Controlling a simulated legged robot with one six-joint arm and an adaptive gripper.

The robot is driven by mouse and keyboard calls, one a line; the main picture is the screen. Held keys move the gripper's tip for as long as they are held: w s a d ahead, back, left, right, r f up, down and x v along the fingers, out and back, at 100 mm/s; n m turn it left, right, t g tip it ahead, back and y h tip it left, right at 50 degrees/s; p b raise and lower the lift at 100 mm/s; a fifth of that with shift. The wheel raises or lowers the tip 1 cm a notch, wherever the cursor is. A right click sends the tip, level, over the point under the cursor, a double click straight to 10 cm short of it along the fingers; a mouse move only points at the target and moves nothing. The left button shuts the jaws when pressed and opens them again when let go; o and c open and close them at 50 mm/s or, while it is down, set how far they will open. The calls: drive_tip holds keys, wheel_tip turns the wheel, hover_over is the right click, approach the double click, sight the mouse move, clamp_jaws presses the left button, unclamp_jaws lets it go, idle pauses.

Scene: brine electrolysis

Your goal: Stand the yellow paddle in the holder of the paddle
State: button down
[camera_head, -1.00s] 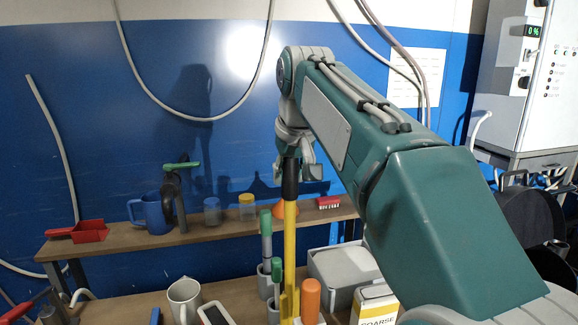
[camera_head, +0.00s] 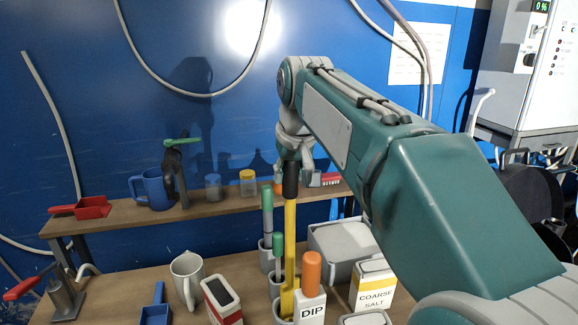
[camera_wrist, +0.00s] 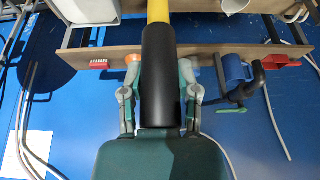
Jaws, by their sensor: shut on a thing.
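The yellow paddle (camera_head: 290,235) hangs upright from my gripper (camera_head: 291,165), which is shut on its black grip (camera_head: 290,181). The wrist view shows the fingers (camera_wrist: 160,95) on both sides of the black grip, with the yellow shaft (camera_wrist: 158,10) beyond. The paddle's wider lower end is beside the white DIP box, at a grey cup (camera_head: 279,312) at the front of a row of grey cups. Whether the end is inside this cup or in front of it, I cannot tell. The cups behind it hold green-handled tools (camera_head: 267,210).
The DIP box (camera_head: 309,308) with an orange handle (camera_head: 311,272) stands close right of the paddle. A COARSE SALT box (camera_head: 372,287) and grey bin (camera_head: 340,250) are further right. A beige mug (camera_head: 187,278) and red-white box (camera_head: 222,302) stand left. A shelf (camera_head: 110,228) runs behind.

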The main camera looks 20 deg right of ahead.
sight(290, 196)
drive_tip(key=shift+f, duration=2.45)
drive_tip(key=shift+c, duration=1.3)
unclamp_jaws()
drive_tip(key=shift+f, duration=0.1)
drive_tip(key=v, duration=1.2)
drive_tip(key=shift+a, duration=0.1)
